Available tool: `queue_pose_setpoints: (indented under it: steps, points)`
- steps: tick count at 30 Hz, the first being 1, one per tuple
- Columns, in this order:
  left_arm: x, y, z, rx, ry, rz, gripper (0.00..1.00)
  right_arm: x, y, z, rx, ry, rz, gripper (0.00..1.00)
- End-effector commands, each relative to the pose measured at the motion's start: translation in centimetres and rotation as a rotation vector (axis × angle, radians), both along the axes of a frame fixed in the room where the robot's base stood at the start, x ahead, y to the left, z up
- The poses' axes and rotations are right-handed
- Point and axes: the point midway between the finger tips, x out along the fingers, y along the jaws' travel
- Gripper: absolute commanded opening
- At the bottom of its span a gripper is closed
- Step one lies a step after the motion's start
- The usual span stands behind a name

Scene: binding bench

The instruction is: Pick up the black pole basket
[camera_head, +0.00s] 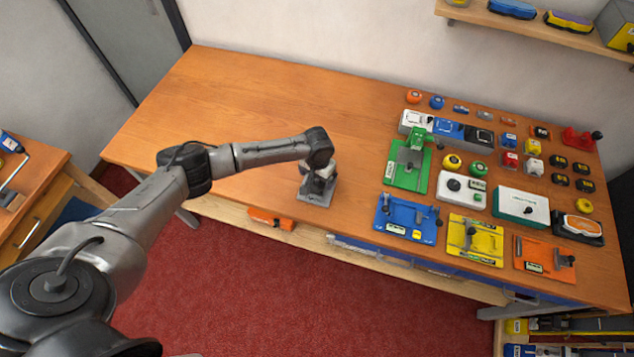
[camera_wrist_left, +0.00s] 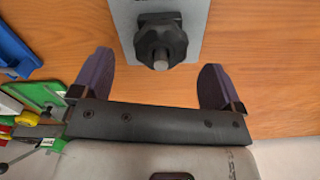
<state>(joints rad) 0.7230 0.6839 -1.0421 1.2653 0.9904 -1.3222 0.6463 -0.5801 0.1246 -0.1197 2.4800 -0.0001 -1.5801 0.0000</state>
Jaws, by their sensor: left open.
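A black lobed piece (camera_wrist_left: 152,45), which looks like the black pole basket, sits around a grey peg (camera_wrist_left: 162,61) on a grey plate in the left wrist view. The grey plate (camera_wrist_left: 192,14) stands near the table's front edge and also shows in the head view (camera_head: 316,200). My left gripper (camera_wrist_left: 156,68) is open, its two dark fingers apart on either side of the view below the black piece, with nothing between them. In the head view my left gripper (camera_head: 319,170) is over the grey plate and partly hides the piece. My right gripper is in neither view.
To the right stand a green fixture (camera_head: 394,174), a blue fixture (camera_head: 389,218), a yellow fixture (camera_head: 484,252) and an orange fixture (camera_head: 533,272). Several small coloured pieces lie behind them. The left part of the wooden table (camera_head: 230,90) is clear.

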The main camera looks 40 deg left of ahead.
Motion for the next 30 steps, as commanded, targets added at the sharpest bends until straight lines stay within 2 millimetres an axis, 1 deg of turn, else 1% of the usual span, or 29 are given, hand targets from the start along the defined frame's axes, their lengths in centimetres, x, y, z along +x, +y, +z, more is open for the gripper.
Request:
queue_pose_setpoints:
  steps: [3, 6, 10, 16, 30]
  points:
    - [0.1, 0.0, -1.5, 0.0, 0.002, 0.001, 0.92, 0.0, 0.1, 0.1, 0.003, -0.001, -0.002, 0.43]
    - [0.1, 0.0, -2.2, 0.0, 0.001, 0.0, 0.92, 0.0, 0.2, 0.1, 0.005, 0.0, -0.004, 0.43]
    - [0.0, 0.0, -2.7, 0.0, 0.001, -0.001, 0.92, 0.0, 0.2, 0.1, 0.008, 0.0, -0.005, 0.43]
    - [0.0, 0.0, -2.7, 0.0, 0.0, -0.001, 0.92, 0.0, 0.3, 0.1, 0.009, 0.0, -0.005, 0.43]
    - [0.0, 0.1, -2.6, 0.0, 0.0, 0.0, 0.47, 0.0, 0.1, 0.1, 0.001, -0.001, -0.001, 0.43]
